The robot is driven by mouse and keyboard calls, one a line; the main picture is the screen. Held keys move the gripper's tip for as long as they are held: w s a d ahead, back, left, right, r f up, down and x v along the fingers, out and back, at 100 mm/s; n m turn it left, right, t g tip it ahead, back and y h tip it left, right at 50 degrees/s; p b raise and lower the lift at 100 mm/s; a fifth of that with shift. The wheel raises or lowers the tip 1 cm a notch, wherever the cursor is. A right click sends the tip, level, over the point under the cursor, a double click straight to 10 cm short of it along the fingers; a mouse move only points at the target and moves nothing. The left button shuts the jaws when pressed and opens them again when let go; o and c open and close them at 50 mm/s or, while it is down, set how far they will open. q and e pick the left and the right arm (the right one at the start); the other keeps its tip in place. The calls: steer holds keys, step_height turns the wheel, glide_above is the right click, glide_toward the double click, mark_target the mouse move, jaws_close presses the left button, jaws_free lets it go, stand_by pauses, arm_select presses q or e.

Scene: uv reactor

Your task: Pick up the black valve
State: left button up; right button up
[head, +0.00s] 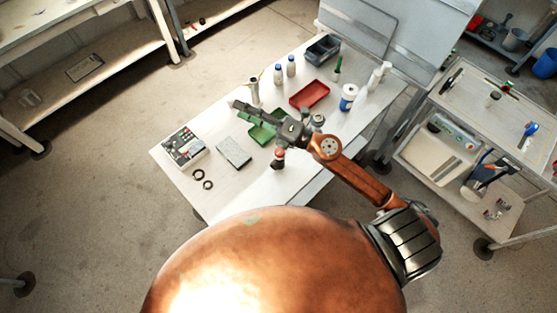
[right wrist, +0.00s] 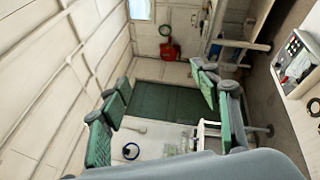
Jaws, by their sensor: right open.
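I cannot single out the black valve with certainty. A small dark upright piece with a red part (head: 278,158) stands on the white table in the head view, just below my right forearm. Two black rings (head: 203,179) lie on the table's near left part. My right gripper (head: 238,105) is above the table, pointing left, apart from these things. In the right wrist view its green-padded fingers (right wrist: 160,112) are spread with nothing between them. My left gripper is not in view.
The white table (head: 230,190) holds a red tray (head: 309,95), green trays (head: 262,133) partly behind my arm, a grey bin (head: 322,49), a grey pad (head: 234,152), a parts box (head: 184,147) and several bottles. A cart (head: 470,95) stands at right. Floor at left is clear.

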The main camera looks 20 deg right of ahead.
steer(key=s+a+f+n+g+y, duration=0.1)
steer(key=s+a+f+n+g, duration=0.15)
steer(key=a+n+g, duration=0.2)
steer(key=n+g+h, duration=0.7)
steer(key=n+h, duration=0.2)
steer(key=h, duration=0.2)
glide_above(280, 152)
steer(key=s+d, duration=0.1)
steer(key=s, duration=0.1)
steer(key=f, duration=2)
steer(key=shift+d+f, duration=0.1)
steer(key=shift+d, duration=0.1)
steer(key=p+x, duration=0.1)
steer(key=x, duration=0.2)
steer(key=p+x, duration=0.1)
steer(key=x, duration=0.3)
steer(key=shift+w+d+f, duration=0.15)
steer(key=shift+w+f, duration=0.1)
steer(key=shift+c, duration=0.2)
jaws_close()
